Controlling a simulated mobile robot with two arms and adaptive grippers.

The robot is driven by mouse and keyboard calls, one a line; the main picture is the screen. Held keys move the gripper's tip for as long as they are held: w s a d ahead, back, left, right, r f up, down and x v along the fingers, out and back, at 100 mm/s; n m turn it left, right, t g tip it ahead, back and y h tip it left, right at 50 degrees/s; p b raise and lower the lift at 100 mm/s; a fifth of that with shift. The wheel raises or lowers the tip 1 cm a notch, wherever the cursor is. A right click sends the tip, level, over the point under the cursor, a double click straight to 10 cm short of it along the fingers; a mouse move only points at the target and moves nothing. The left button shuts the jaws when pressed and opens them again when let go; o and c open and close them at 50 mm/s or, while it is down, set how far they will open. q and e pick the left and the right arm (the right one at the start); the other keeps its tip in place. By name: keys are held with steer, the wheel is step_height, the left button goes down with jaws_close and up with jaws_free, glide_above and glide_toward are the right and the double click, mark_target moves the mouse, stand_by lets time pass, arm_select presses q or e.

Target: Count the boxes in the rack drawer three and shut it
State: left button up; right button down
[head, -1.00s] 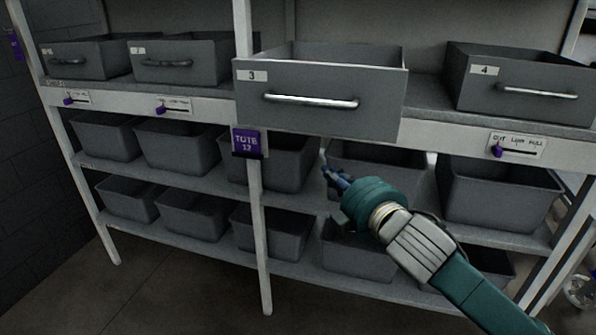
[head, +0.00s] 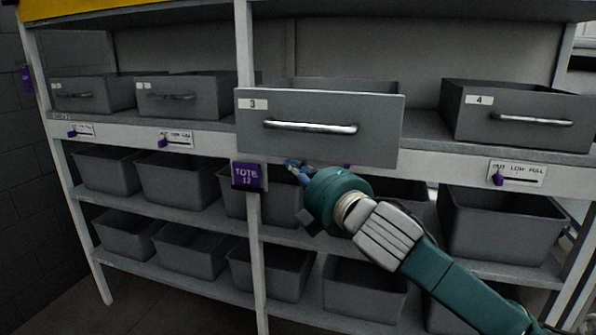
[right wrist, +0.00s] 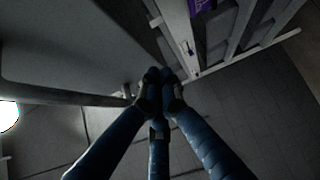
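Drawer three (head: 330,145) is a grey drawer with a "3" label, pulled out past the front of the rack (head: 445,155). Its front hides most of its inside, and no boxes show in it. Its silver bar handle (head: 310,127) crosses the front. My right gripper (head: 290,165) is just below the drawer front, left of its middle, apart from the handle. In the right wrist view its blue fingers (right wrist: 160,76) come together at the tips with nothing seen between them. A grey panel and bar lie left of them. My left gripper is not in view.
Drawer four (head: 520,115) is at the right, and two smaller drawers (head: 180,97) are at the left. Grey bins (head: 185,180) fill the lower shelves. A purple tote tag (head: 247,176) hangs on the upright post beside my right gripper. Sliders (head: 500,178) line the rail.

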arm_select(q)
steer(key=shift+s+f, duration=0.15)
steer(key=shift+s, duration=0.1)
arm_select(e)
steer(key=shift+w+d, duration=0.35)
steer(key=shift+w, duration=0.45)
steer(key=shift+w+r, duration=0.1)
